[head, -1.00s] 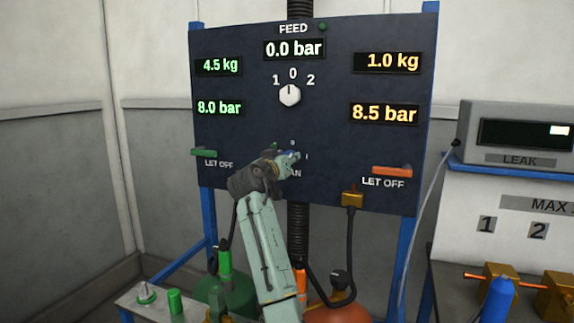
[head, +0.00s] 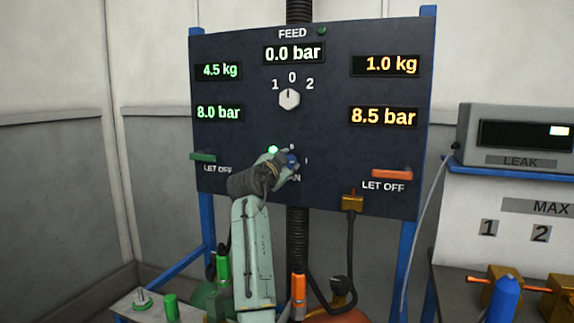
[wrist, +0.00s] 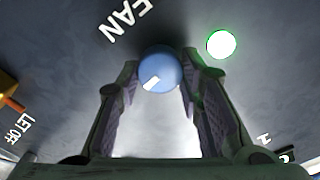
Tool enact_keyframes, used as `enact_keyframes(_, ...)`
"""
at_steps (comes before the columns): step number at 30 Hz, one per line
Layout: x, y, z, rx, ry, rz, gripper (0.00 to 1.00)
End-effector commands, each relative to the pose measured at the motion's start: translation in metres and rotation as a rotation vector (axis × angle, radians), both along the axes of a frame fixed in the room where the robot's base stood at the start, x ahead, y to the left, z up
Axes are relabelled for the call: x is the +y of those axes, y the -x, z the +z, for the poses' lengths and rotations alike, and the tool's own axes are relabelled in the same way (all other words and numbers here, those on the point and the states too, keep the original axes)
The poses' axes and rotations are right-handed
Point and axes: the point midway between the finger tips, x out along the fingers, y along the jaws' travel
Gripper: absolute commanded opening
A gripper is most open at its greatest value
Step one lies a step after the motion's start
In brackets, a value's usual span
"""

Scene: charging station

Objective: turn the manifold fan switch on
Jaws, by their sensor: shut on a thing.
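The fan switch is a round blue knob with a white pointer mark (wrist: 158,70), below the FEED dial on the dark panel (head: 230,140). In the wrist view my gripper (wrist: 160,80) has one finger on each side of the knob and is shut on it. In the head view my gripper (head: 285,163) covers most of the knob and part of the FAN label. A round lamp beside the knob glows green in the wrist view (wrist: 221,44), and it also shows in the head view (head: 273,150).
The white feed knob (head: 289,99) points to 0 above. A green let-off lever (head: 203,157) is at the left and an orange one (head: 392,174) at the right. A leak meter (head: 515,135) stands at the far right. Hoses hang below the panel.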

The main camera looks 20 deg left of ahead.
Motion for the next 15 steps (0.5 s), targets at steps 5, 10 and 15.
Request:
enact_keyframes(5, 0.0003, 0.0001, -0.0012, 0.000, -0.077, 0.000, 0.06)
enact_keyframes(10, -0.0001, 0.0000, -0.0010, -0.003, -0.116, 0.000, 0.06)
enact_keyframes(15, -0.0003, -0.0001, -0.0007, -0.003, -0.129, 0.000, 0.06)
